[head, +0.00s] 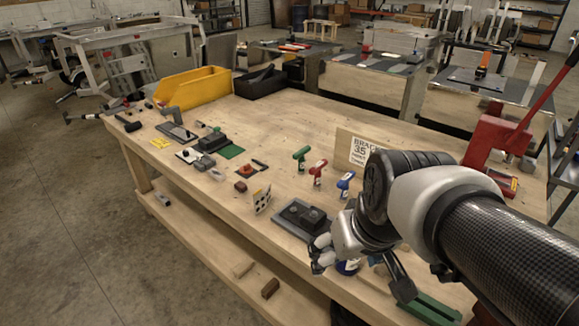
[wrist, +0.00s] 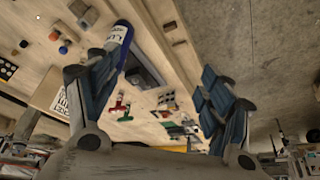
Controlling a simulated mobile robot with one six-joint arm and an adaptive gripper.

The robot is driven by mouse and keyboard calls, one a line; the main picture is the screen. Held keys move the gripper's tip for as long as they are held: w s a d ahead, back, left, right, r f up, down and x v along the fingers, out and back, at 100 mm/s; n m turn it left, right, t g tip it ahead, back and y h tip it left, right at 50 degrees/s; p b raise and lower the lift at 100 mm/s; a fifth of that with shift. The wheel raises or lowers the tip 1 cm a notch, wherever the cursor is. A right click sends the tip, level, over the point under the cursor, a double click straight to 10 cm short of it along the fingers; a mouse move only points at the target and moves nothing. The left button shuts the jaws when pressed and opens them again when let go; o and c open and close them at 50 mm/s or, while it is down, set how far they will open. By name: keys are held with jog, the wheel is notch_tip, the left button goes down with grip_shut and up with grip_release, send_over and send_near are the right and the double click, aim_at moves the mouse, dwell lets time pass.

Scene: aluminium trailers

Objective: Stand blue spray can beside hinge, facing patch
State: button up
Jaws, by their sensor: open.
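A blue spray can (head: 347,267) with a white label stands near the front edge of the wooden bench, mostly hidden by my gripper (head: 320,255) in the head view. In the wrist view the blue can (wrist: 119,36) shows close to the left finger, and the right finger is well apart from it. My gripper (wrist: 155,72) is open, with nothing held between its fingers. A dark grey plate with a raised block (head: 300,215) lies just left of my gripper; I cannot tell whether it is the hinge.
A yellow bin (head: 193,88) and red press (head: 490,142) stand farther off.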

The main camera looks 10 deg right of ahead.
jog(key=s+a, duration=0.3)
jog(key=s, duration=0.6)
jog(key=shift+f, duration=0.4)
jog(key=shift+a, duration=0.1)
dwell(1.3)
